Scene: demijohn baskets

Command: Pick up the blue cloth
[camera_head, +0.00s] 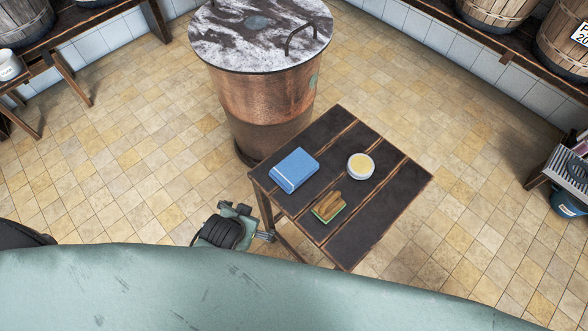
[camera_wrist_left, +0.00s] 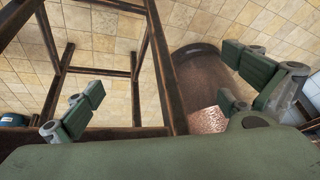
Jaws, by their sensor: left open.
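The blue cloth (camera_head: 294,170) lies folded into a thick rectangle on the dark wooden table (camera_head: 370,222), near its left corner. My left gripper (camera_head: 262,236) is just off the table's near left side, apart from the cloth and partly hidden by my own arm in the head view. In the left wrist view my left gripper (camera_wrist_left: 160,85) is open with its fingers wide apart and nothing between them. That view shows the table's legs and frame (camera_wrist_left: 62,70), and the cloth is not in it. My right gripper is not in view.
A white tub with yellow content (camera_head: 361,166) and a green and brown brush-like item (camera_head: 329,206) share the table with the cloth. A large copper vat (camera_head: 262,100) with a lid stands behind the table. The tiled floor (camera_head: 130,170) to the left is clear.

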